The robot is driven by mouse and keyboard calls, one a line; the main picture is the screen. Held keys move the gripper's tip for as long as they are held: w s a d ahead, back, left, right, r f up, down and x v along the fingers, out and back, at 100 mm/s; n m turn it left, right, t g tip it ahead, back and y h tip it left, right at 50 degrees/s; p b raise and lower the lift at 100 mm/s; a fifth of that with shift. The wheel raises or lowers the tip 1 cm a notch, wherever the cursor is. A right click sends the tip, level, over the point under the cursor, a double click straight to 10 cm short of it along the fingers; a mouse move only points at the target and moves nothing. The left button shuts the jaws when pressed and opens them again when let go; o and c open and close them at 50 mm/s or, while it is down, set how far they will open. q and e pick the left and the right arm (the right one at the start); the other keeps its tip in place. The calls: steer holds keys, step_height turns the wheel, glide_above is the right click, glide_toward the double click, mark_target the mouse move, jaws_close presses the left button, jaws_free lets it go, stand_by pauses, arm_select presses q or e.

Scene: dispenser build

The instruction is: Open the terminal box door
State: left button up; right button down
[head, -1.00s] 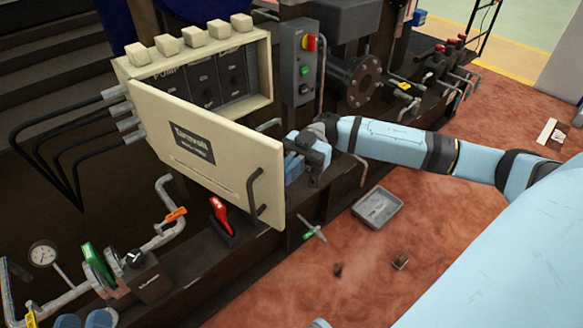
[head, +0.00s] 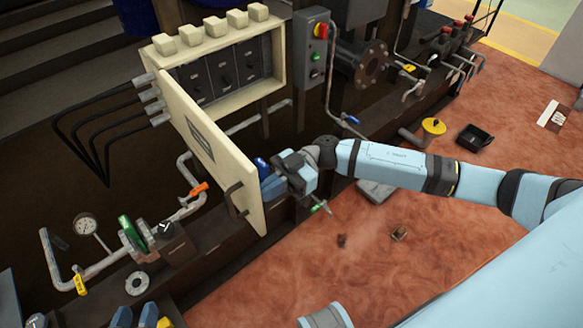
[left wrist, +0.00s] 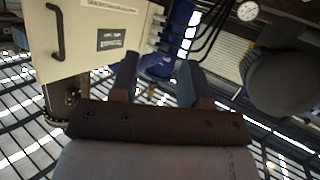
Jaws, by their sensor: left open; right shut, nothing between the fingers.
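The terminal box (head: 282,70) is cream, with dark panels inside. Its door (head: 205,125) stands open, swung out from the left side. The door handle (head: 235,198) and dark label are on its outer face, which also shows in the left wrist view (left wrist: 85,15). My right gripper (head: 270,183) is shut and empty at the door's free edge, on the inner side; whether it touches is hard to tell. My left gripper (head: 135,313) is partly in view at the bottom left; in the left wrist view its fingers (left wrist: 158,80) are apart with nothing held.
Black cables (head: 85,135) run from the box's left side. A gauge (head: 86,225) and pipes with valves stand at lower left. A grey control box (head: 311,50) stands right of the terminal box. A grey tray (head: 375,192) and black bin (head: 475,137) lie on the red floor.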

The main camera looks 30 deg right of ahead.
steer(key=shift+t, duration=0.3)
steer(key=a+p, duration=0.1)
steer(key=a, duration=0.2)
steer(key=s+a+p, duration=0.1)
steer(key=a, duration=0.1)
steer(key=shift+r+p, duration=0.25)
steer(key=shift+p, duration=0.05)
arm_select(q)
steer(key=shift+s+a+f+g+y, duration=0.45)
steer(key=shift+a+f+g, duration=0.15)
steer(key=shift+a+f, duration=0.1)
arm_select(e)
steer(key=shift+a+f, duration=0.2)
steer(key=shift+f, duration=0.05)
arm_select(q)
steer(key=shift+r, duration=0.1)
arm_select(e)
steer(key=shift+d, duration=0.25)
arm_select(q)
steer(key=shift+s+d+r+p, duration=0.1)
steer(key=shift+s+d+p, duration=0.4)
steer(key=shift+p, duration=0.55)
arm_select(e)
glide_toward(252, 201)
steer(key=s+d, duration=0.2)
steer(key=shift+s+d+f, duration=0.1)
steer(key=shift+s+d, duration=0.1)
steer(key=shift+d, duration=0.15)
